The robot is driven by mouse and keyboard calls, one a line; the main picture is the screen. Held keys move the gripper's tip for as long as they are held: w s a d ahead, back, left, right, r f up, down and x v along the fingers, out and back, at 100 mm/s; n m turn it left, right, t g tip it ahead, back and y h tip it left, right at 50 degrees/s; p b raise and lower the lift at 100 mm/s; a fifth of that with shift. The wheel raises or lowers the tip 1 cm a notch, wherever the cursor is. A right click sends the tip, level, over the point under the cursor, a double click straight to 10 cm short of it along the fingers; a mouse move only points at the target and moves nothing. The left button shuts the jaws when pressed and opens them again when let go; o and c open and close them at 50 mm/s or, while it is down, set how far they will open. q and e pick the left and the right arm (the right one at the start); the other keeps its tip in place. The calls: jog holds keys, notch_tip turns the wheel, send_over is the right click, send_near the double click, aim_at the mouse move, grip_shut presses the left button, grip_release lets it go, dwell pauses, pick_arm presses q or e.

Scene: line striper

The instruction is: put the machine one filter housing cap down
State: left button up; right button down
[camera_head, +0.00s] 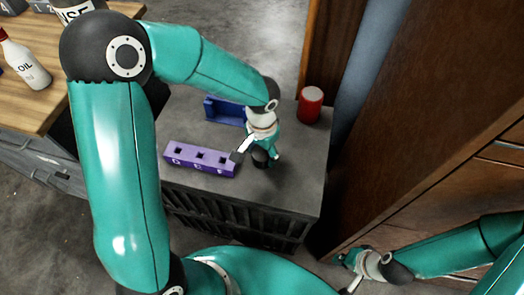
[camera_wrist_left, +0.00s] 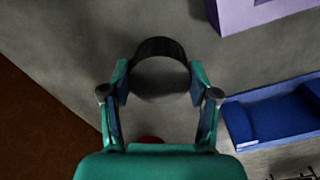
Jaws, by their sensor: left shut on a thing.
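The filter housing cap, a dark round piece (camera_head: 262,158), is in my left gripper (camera_head: 254,157) over the grey top of a cabinet. In the left wrist view the cap (camera_wrist_left: 160,48) shows as a black rim around a grey round face, between the two fingers of my left gripper (camera_wrist_left: 160,82). The fingers are shut on its sides. Whether the cap touches the surface, I cannot tell. My right gripper (camera_head: 344,273) is low at the right, away from the cabinet top, with its fingers apart and nothing seen between them.
A purple block (camera_head: 200,160) with square holes lies left of the cap. A blue tray (camera_head: 224,111) is behind it. A red cylinder (camera_head: 310,104) stands at the back right. The cabinet top (camera_head: 290,185) is bare to the right and in front. Brown wooden furniture (camera_head: 440,150) rises at the right.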

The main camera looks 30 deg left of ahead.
pick_arm(q)
jog(key=o, duration=1.3)
